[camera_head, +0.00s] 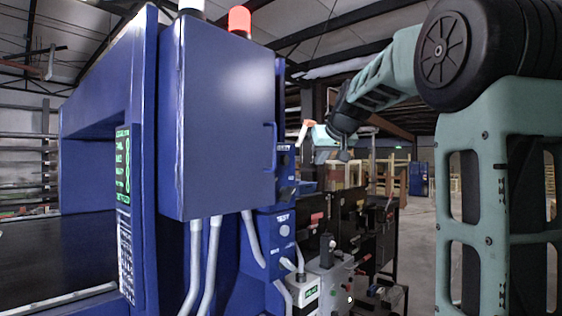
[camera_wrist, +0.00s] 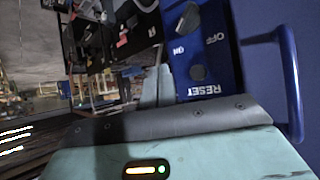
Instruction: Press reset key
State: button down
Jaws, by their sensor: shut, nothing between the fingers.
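A blue control box with a white RESET label shows in the wrist view (camera_wrist: 222,72), upside down. A dark round key (camera_wrist: 197,73) sits on its face beside the label. A dark knob (camera_wrist: 188,18) with ON and OFF marks lies further up that picture. My gripper (camera_wrist: 160,72) is shut and empty. Its grey fingers overlap the box's left edge, left of the key; I cannot tell whether they touch the box. In the head view, my gripper is near the small blue box (camera_head: 284,160) on the machine's right side, where the key is too small to make out.
A large blue cabinet (camera_head: 228,110) with a handle (camera_wrist: 288,80) stands close beside the box. A red beacon (camera_head: 239,20) tops the machine. Below are a TEST box (camera_head: 283,232), grey conduits (camera_head: 213,262) and a cluttered dark rack (camera_head: 350,225). Open floor (camera_head: 418,235) lies to the right.

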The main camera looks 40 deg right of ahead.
jog(key=p, duration=0.4)
send_near(288, 163)
notch_tip(288, 163, down, 4)
jog(key=w+d, duration=0.1)
jog(key=d, duration=0.2)
jog(key=shift+w+a+p, duration=0.15)
jog(key=shift+w+p, duration=0.3)
jog(key=shift+w, duration=0.5)
dwell(0.9)
jog(key=shift+w, duration=0.4)
jog(key=shift+w+a+p, duration=0.1)
jog(key=shift+w+p, duration=0.25)
jog(key=shift+w, duration=0.15)
dwell(0.6)
jog(key=shift+s, duration=0.15)
dwell(0.3)
jog(key=shift+s+b, duration=0.65)
jog(key=shift+s, duration=0.15)
jog(key=shift+s, duration=0.1)
